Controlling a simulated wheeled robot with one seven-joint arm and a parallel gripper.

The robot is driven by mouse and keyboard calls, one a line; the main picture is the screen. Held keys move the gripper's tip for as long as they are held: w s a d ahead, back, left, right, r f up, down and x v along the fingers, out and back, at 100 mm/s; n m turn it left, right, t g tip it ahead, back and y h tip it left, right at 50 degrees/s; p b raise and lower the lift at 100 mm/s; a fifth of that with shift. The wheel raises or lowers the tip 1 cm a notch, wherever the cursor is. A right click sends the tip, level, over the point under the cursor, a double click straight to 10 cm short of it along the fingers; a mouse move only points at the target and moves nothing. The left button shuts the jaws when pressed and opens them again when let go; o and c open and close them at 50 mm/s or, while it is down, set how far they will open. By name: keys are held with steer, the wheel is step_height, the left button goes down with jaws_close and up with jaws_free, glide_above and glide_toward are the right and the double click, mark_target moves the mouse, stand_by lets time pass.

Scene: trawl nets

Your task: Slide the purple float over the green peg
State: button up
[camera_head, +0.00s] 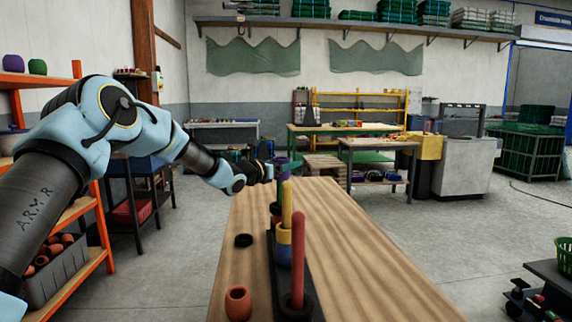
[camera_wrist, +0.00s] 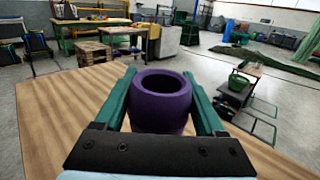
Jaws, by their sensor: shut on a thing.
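The purple float (camera_wrist: 161,101) is a thick ring between the two teal fingers of my gripper (camera_wrist: 162,108) in the wrist view. Its open hole faces up and no peg shows in it. In the head view, my gripper (camera_head: 284,166) is over the far end of the peg rack, with the purple float (camera_head: 284,177) just below its fingers. I cannot tell whether float and peg touch.
The dark rack has a red peg (camera_head: 298,255) in front and a yellow peg (camera_head: 287,205) behind it, with a blue float (camera_head: 284,251) around its base. A brown-red float (camera_head: 238,302) and a black ring (camera_head: 243,240) lie left. The wooden table (camera_head: 365,270) is clear at right.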

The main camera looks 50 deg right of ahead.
steer(key=o, duration=1.3)
steer(key=shift+a, duration=0.15)
